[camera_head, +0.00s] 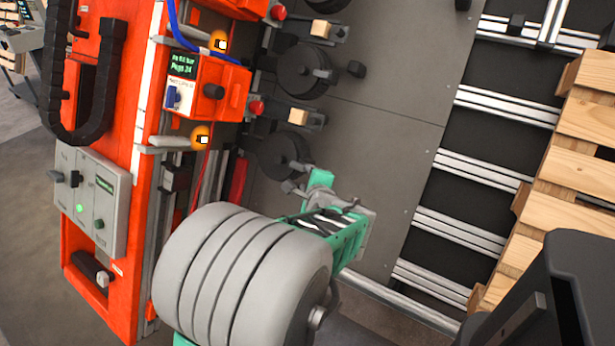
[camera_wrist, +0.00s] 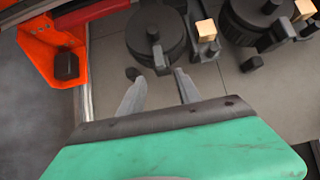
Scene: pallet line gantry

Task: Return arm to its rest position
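My gripper (camera_wrist: 161,77) shows in the wrist view as two grey fingers past the edge of a green housing. The fingers stand apart with nothing between them. Beyond them, and apart from them as far as I can tell, is a round black disc-shaped part (camera_wrist: 155,42) on a grey panel. In the head view my arm (camera_head: 240,275), with a grey ribbed section and green parts, reaches up from the bottom middle toward the grey panel. The fingers are small and partly hidden there.
An orange machine frame (camera_head: 120,200) with a grey button box (camera_head: 88,205) stands close on the left. Black round units (camera_head: 300,72) and small wooden blocks (camera_head: 320,29) line the grey panel (camera_head: 385,95). Metal rails (camera_head: 480,170) and a wooden pallet (camera_head: 570,165) are at right.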

